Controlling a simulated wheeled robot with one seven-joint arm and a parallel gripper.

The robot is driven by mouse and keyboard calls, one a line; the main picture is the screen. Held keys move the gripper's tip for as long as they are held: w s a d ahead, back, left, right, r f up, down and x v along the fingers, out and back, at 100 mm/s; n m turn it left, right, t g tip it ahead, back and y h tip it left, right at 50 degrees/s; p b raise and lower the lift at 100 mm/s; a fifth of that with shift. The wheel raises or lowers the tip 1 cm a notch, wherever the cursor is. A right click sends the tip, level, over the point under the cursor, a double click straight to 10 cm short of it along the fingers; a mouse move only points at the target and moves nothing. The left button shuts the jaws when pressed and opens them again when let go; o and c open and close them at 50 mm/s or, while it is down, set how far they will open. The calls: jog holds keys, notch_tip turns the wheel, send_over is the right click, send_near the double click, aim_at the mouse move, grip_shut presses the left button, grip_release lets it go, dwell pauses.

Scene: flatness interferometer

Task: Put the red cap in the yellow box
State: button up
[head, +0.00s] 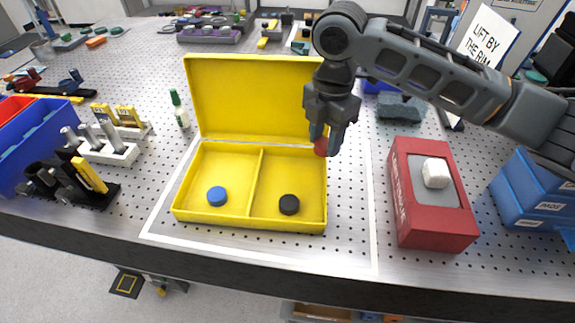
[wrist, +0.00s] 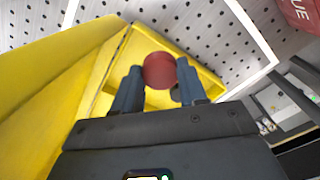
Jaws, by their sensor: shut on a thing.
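The red cap (head: 321,147) is held between the fingertips of my gripper (head: 328,140), which is shut on it. In the wrist view the round red cap (wrist: 159,70) shows between the two dark fingers (wrist: 158,85). The yellow box (head: 205,222) stands open, its lid (head: 255,95) upright at the back, its tray split by a divider into two compartments. The gripper is above the back right corner of the box. A blue cap (head: 217,196) lies in the left compartment and a black cap (head: 289,204) in the right one.
A green-capped bottle (head: 180,112) is left of the lid. Blue bins (head: 535,190) are at the far right. Racks of tools stand at the left.

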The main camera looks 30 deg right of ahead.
send_over(292, 176)
notch_tip(292, 176, down, 4)
jog(key=shift+d+r, duration=0.1)
notch_tip(292, 176, down, 4)
jog(key=b, duration=0.3)
jog(key=o, duration=1)
notch_tip(292, 176, up, 12)
jog(key=b, duration=0.1)
jog(key=shift+b, duration=0.35)
